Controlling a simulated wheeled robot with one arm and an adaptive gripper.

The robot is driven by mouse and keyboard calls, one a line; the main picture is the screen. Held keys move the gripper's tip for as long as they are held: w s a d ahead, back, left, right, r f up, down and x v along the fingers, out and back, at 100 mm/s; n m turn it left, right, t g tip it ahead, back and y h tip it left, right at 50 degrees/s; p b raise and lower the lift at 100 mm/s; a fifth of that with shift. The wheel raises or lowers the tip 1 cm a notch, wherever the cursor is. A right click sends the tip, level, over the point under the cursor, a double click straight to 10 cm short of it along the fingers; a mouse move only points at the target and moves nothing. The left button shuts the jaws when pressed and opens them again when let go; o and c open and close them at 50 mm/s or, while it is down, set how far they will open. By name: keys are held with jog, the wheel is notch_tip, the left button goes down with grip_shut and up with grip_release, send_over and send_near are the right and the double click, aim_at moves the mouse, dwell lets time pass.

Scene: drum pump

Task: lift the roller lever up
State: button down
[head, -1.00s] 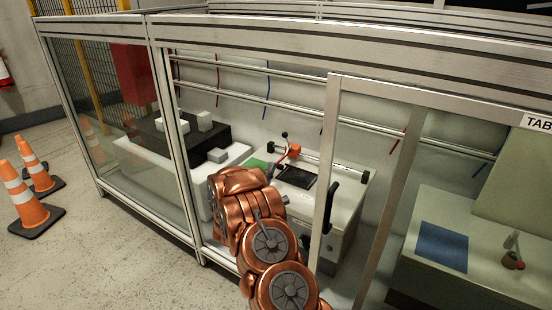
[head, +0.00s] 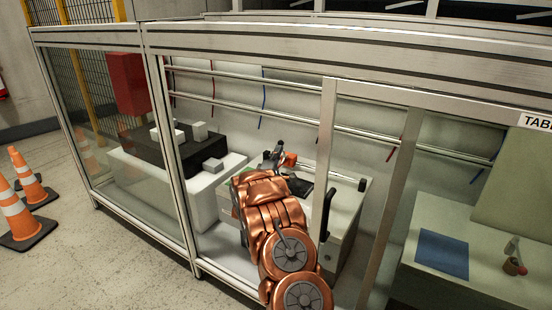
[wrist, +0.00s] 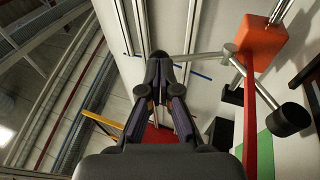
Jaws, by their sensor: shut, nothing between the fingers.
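The roller lever (wrist: 205,56) shows in the wrist view as grey rods joined at a hub beside an orange block (wrist: 262,40). One rod reaches left to behind my fingertips; another slants down to a black cylinder (wrist: 288,120). My gripper (wrist: 157,60) is shut and empty, its fingertips by the left end of the first rod. I cannot tell whether they touch it. In the head view the orange block (head: 290,159) sits on the white cabinet, with my gripper (head: 277,147) just left of it. My arm hides part of the lever there.
The cabinet (head: 345,210) stands inside a framed enclosure with an upright post (head: 325,140) close to my arm. A white block with black parts (head: 165,148) stands left. Orange cones (head: 18,215) are outside.

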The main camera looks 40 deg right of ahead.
jog(key=shift+d+r+p, duration=0.1)
jog(key=shift+r+p, duration=0.1)
jog(key=shift+p, duration=0.15)
jog(key=shift+d+r+y+p, duration=0.15)
jog(key=shift+y+p, duration=0.15)
jog(key=shift+p, duration=0.1)
jog(key=shift+w+r+p, duration=0.1)
jog(key=shift+r+p, duration=0.05)
jog(key=shift+p, duration=0.35)
jog(key=r+g+p, duration=0.1)
jog(key=p, duration=0.1)
jog(key=shift+w+d+m+y+p, duration=0.1)
jog(key=shift+d+m+y+p, duration=0.2)
jog(key=shift+d+y, duration=0.1)
jog(key=d+y+p, duration=0.1)
jog(key=p, duration=0.2)
jog(key=r+g+y+p, duration=0.1)
jog(key=p, duration=0.3)
jog(key=d+y+p, duration=0.1)
jog(key=p, duration=0.3)
jog(key=shift+w+d+r+m+g, duration=0.3)
jog(key=shift+w+r+g, duration=0.05)
jog(key=shift+g, duration=0.05)
jog(key=p, duration=0.1)
jog(key=y+p, duration=0.1)
jog(key=p, duration=0.1)
jog(key=shift+w+d+f, duration=0.1)
jog(key=shift+d+f, duration=0.05)
jog(key=shift+d, duration=0.25)
jog(key=shift+y, duration=0.3)
